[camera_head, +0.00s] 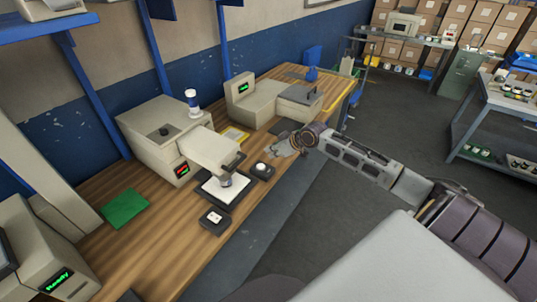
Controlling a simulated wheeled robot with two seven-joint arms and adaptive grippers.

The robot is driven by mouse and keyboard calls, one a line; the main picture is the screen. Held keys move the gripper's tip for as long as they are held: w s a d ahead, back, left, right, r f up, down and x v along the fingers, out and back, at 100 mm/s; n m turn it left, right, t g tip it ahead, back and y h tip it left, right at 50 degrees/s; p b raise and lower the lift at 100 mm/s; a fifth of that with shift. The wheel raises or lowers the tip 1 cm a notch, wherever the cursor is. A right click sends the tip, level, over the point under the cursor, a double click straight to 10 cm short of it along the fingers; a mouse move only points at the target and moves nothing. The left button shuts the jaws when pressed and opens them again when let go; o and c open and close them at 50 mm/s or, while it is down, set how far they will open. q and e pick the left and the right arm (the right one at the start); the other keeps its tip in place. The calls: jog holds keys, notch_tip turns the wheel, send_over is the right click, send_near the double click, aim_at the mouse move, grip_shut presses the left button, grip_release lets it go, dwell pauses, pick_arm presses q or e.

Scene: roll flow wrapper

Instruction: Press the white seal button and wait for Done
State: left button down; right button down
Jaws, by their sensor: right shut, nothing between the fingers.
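A small dark box with a round white button (261,167) sits on the wooden bench, right of the middle machine (166,132). That machine has a red-lit display (182,170) whose text is too small to read surely. A white pad with a dark border (222,188) lies under its overhanging head. My right gripper (279,151) is shut and empty, just beyond and to the right of the white button, apart from it in the picture. Its height above the bench is hard to tell. My left gripper is not in view.
A second dark box with a pale top (214,218) sits nearer the front edge. A green mat (124,208) lies at left. A machine showing "Ready" (57,280) stands front left, and another with a green display (248,100) stands farther back. Bare wood (165,245) lies at front.

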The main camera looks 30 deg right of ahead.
jog(key=shift+v, duration=1.15)
dwell(0.4)
